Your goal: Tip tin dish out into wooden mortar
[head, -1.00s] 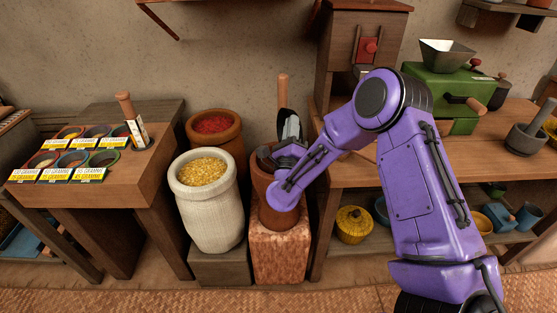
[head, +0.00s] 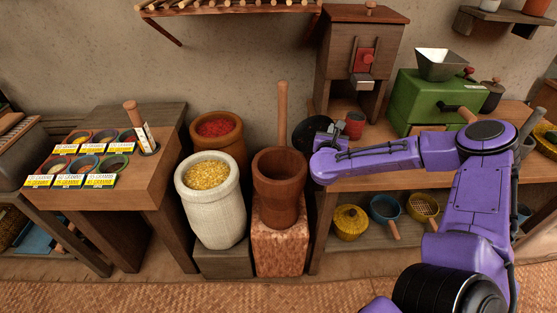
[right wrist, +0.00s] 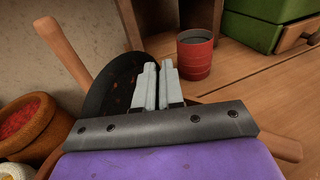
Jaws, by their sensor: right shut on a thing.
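My right gripper (head: 322,137) is to the right of the mortar's rim, near the bench's left end. It is shut on a dark round dish, apparently the tin dish (head: 301,137), which looks steeply tilted. In the right wrist view, my right gripper's fingers (right wrist: 158,70) are close together at the dish (right wrist: 108,90), whose dark face shows a few brownish flecks. My left gripper is not in view.
A red cup (head: 355,125) stands on the bench beside my right gripper, below a wooden dispenser (head: 358,60). A green mill (head: 437,100) is farther right. A sack of yellow grain (head: 209,215) and a pot of red stuff (head: 216,133) stand left of the mortar.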

